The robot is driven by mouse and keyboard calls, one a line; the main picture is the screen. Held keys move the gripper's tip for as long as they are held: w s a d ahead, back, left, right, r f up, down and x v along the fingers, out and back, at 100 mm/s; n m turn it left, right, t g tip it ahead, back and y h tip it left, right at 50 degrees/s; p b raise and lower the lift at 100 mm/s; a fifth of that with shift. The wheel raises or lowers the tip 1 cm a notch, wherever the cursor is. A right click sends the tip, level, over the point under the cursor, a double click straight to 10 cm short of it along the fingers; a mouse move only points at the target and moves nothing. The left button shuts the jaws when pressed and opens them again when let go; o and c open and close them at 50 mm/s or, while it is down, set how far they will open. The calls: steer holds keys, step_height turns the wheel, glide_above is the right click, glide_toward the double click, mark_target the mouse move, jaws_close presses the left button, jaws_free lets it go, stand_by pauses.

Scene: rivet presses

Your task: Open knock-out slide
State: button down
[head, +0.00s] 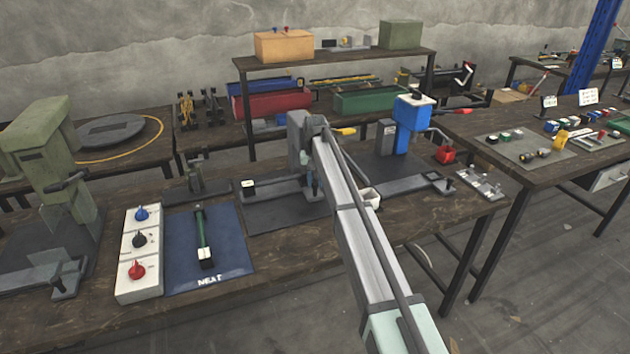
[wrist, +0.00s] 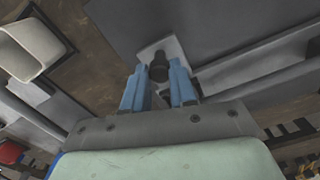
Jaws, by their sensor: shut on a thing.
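The slide is a pale grey bar (head: 278,190) on a dark base plate (head: 285,214) at the middle of the near bench. In the wrist view, my gripper (wrist: 158,76) has its two blue fingers on either side of a dark round knob (wrist: 158,68) and is shut on it. The knob stands on a light grey end plate (wrist: 170,49), with a grey rail (wrist: 255,76) beside it. In the head view, my gripper (head: 312,185) is at the bar's right end, partly behind my arm. The knob is hidden there.
A white open bin (head: 371,198) stands just right of my gripper; it also shows in the wrist view (wrist: 28,48). A blue press (head: 411,112) with a similar slide is to the right. A blue mat (head: 228,244) and a white three-knob panel (head: 140,262) are left.

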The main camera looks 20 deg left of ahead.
steer(key=s+d, duration=0.9)
steer(key=shift+s+d, duration=0.1)
steer(key=shift+d, duration=0.05)
steer(key=c, duration=0.9)
jaws_free()
steer(key=shift+r, duration=0.1)
step_height(320, 180, up, 14)
steer(key=shift+f, duration=0.2)
